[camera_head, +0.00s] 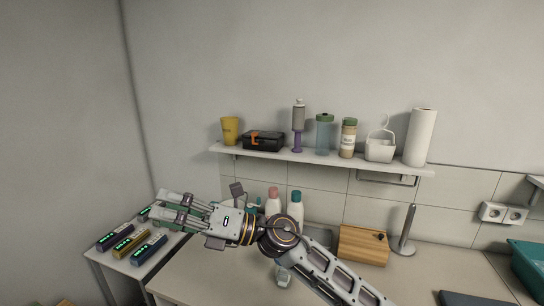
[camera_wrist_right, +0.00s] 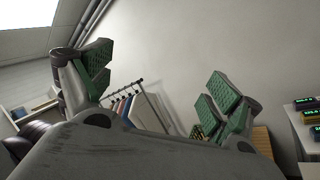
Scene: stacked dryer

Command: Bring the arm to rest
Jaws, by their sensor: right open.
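My right arm comes in from the lower right in the head view and reaches across the counter to the left. My right gripper (camera_head: 170,208) is open and empty, with its fingers pointing left, above the near side of a small table with dark boxes. The right wrist view shows its two green-padded fingers (camera_wrist_right: 160,98) spread wide apart with nothing between them. My left gripper is in neither view.
A wall shelf (camera_head: 320,161) holds a yellow cup, a black box, bottles and a paper roll. The counter (camera_head: 215,272) carries bottles, a wooden block (camera_head: 363,246) and an upright holder (camera_head: 405,232). Several boxes with green displays (camera_head: 130,243) sit on the small left table.

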